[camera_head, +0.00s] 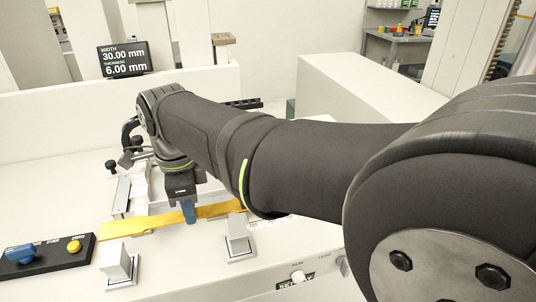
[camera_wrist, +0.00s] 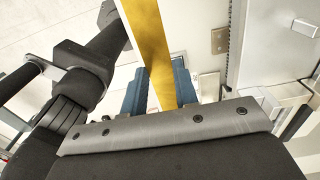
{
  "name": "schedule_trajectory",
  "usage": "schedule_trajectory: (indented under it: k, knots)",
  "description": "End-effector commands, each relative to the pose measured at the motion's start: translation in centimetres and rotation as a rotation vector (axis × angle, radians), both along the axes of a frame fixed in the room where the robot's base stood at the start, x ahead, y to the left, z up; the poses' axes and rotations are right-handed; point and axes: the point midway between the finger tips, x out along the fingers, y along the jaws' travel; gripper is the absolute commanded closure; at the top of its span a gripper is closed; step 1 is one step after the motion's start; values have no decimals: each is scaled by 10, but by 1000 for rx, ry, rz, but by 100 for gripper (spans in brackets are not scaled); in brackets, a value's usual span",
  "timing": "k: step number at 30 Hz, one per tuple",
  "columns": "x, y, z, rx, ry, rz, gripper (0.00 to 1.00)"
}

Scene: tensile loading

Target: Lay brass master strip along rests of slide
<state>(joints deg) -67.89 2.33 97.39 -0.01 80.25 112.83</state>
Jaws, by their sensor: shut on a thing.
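The brass strip (camera_head: 150,222) is a long yellow bar with wider ends, lying roughly left to right in the head view. My gripper (camera_head: 189,212) is shut on it near its middle, with the blue fingers pointing down. In the wrist view the strip (camera_wrist: 150,45) runs up the picture between the blue fingers (camera_wrist: 158,88). The pale slide (camera_head: 122,195) shows behind the strip, partly hidden by my wrist. Two silver blocks, left (camera_head: 117,262) and right (camera_head: 238,236), stand in front of the strip. I cannot tell whether the strip touches any rest.
A black control box (camera_head: 45,256) with a blue knob and a yellow button sits at the left. A display (camera_head: 124,60) reads width 30.00 mm and thickness 6.00 mm. My arm crosses the right side and hides part of the bench. Bench front (camera_head: 185,272) is mostly clear.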

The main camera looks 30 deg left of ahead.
Motion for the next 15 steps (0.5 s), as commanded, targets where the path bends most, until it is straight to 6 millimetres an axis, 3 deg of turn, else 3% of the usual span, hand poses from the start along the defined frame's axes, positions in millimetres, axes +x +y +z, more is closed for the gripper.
schedule_trajectory:
  k: [6, 15]
  knots:
    - [-25, 29, -23, -1, 1, 3, 100]
    - [-32, 37, -44, -3, 1, -1, 100]
